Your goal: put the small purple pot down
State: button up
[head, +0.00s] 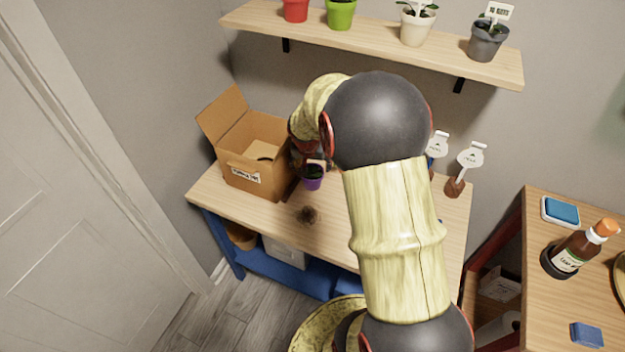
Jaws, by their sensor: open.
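The small purple pot (313,179) stands on the wooden table (265,219), just right of the cardboard box, with dark soil inside. My gripper (313,164) is open at the pot's rim, and my arm hides most of it. I cannot tell whether the fingers touch the pot.
The open cardboard box (246,158) is close on the left. A dark soil patch (307,215) lies in front of the pot. Labelled markers (470,158) stand at the table's right. A shelf (370,38) with several pots hangs above. A brown bottle (573,250) stands on the right table.

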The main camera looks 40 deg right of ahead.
aim_at(313, 172)
jog(key=b+x, duration=0.1)
jog(key=x, duration=0.4)
jog(key=shift+c, duration=0.4)
jog(key=shift+r, duration=0.1)
jog(key=c, duration=1.1)
